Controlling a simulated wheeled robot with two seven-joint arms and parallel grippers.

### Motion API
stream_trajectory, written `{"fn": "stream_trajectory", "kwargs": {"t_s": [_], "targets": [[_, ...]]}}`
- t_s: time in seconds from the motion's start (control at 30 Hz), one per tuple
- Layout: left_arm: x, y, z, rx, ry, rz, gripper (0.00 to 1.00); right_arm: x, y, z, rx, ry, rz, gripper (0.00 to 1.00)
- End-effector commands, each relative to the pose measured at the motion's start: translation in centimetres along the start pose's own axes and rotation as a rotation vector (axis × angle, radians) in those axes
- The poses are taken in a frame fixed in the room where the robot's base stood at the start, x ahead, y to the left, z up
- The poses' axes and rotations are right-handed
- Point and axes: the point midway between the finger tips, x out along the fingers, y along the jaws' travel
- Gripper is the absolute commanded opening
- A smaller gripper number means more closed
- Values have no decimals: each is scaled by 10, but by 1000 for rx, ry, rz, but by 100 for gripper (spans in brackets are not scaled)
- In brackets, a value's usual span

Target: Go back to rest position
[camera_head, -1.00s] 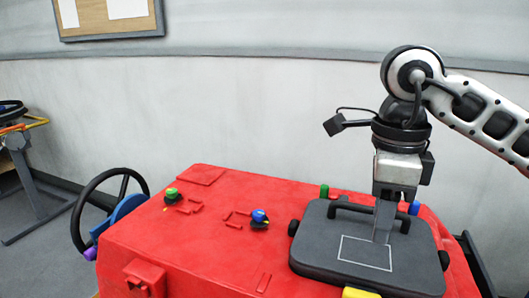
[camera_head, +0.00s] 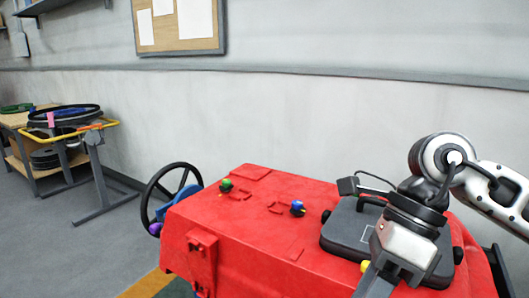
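My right gripper (camera_head: 385,280) points down in front of the red scrubber machine (camera_head: 240,222), at the lower right of the head view. Its fingertips are at the bottom of the picture and I cannot tell whether they are open or shut. The dark grey lid (camera_head: 350,233) lies flat on the red top, partly hidden behind my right arm. My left gripper is not in view.
A green knob (camera_head: 226,185) and a blue knob (camera_head: 297,207) sit on the red top. A black steering wheel (camera_head: 171,190) is at the machine's left end. A cart (camera_head: 95,170) and a wooden shelf table (camera_head: 22,150) stand at the left, with free grey floor (camera_head: 60,250) before them.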

Motion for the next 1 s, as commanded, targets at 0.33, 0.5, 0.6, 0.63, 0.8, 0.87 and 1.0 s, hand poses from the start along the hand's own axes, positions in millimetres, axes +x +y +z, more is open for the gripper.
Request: {"fn": "stream_trajectory", "kwargs": {"t_s": [0.33,0.5,0.6,0.63,0.8,0.87,1.0], "targets": [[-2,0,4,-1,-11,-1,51,37,96,91,191,-600,838,42],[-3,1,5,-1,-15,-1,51,8,72,118,606,-998,1288,42],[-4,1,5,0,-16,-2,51,8,24,111,951,-1207,1493,42],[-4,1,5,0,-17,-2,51,12,6,105,1068,-1264,1542,42],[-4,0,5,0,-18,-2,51,80,-77,39,1795,-1493,1703,42],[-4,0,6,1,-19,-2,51,113,-92,10,2038,-1530,1711,42],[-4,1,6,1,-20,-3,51,182,-101,-52,-2146,1311,-1416,42]]}}
